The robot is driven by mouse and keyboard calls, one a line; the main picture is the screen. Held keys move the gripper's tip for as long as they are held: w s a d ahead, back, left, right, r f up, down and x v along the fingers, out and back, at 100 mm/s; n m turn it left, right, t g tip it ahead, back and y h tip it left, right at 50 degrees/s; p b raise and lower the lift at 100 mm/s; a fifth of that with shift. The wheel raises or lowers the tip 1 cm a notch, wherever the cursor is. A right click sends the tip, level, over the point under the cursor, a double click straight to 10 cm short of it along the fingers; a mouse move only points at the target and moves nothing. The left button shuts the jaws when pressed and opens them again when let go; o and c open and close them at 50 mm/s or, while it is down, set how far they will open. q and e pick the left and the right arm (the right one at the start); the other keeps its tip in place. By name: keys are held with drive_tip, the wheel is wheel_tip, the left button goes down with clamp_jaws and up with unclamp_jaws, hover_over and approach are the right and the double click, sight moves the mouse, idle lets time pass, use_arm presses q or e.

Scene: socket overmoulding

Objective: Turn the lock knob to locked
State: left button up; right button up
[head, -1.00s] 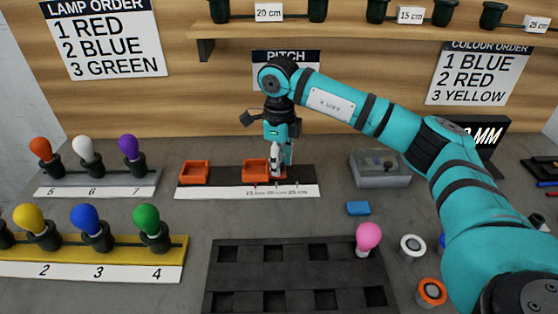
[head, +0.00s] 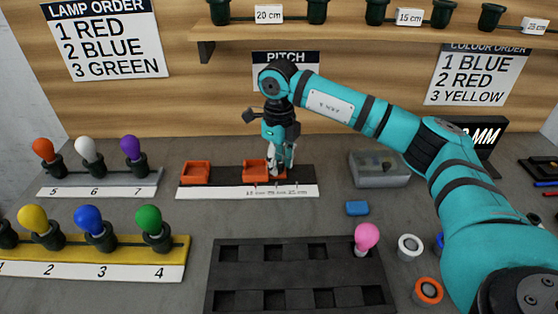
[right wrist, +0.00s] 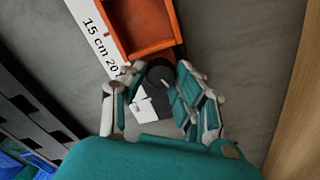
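The fixture on the bench is a dark bar with a white scale strip (head: 240,191) and orange trays, one of them the middle tray (head: 255,170). A dark round part (right wrist: 160,75), which looks like the lock knob, lies beside the orange tray (right wrist: 143,25) in the right wrist view. My right gripper (head: 281,174) points down at the bar's right end. In the right wrist view the fingers of my right gripper (right wrist: 160,72) stand apart, one on each side of the dark part. I cannot tell whether they touch it. My left gripper is out of view.
A grey bin (head: 380,168) and a blue block (head: 357,208) stand right of the fixture. A black slotted tray (head: 300,250) with a pink bulb (head: 367,237) is in front. Bulb racks, including the yellow rack (head: 70,251), stand at left. A shelf (head: 370,32) hangs above.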

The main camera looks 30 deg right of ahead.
sight(279, 164)
drive_tip(key=o, duration=0.4)
drive_tip(key=shift+c, duration=0.2)
drive_tip(key=shift+r, duration=3.95)
drive_tip(key=shift+d, duration=0.1)
